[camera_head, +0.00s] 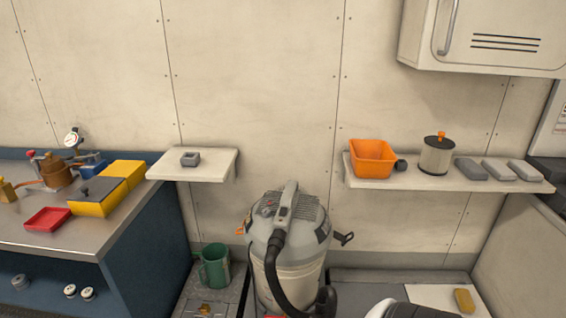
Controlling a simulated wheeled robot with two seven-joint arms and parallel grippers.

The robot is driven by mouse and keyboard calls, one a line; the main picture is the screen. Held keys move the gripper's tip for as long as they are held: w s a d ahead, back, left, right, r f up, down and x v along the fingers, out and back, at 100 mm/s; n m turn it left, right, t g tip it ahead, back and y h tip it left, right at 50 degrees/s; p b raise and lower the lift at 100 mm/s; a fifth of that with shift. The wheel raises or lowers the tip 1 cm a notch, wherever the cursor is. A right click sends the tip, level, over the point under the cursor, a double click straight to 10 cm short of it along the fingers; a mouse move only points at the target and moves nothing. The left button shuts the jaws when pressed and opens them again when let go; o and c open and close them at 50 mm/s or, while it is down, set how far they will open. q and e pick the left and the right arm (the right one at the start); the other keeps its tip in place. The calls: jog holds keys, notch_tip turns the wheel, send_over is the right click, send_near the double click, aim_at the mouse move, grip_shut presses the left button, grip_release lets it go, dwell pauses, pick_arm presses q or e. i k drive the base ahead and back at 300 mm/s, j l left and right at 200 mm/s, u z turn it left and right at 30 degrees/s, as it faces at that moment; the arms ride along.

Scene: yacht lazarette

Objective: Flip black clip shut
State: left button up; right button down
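A grey and white canister vacuum (289,250) stands upright on the floor in the middle of the view. A black clip (344,238) sticks out from the right side of its upper body, tilted away from the wall of the canister. An orange clip (240,231) shows on its left side, close to the body. A black hose (274,268) curves down the vacuum's front.
A workbench (75,240) with yellow boxes and a red tray (47,219) stands left. A green jug (215,266) stands left of the vacuum. Wall shelves hold a grey block (190,159), an orange bin (372,158) and a pot (436,156). A yellow sponge-like block (464,300) lies lower right.

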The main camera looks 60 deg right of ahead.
aim_at(340, 237)
jog(key=z, duration=2.2)
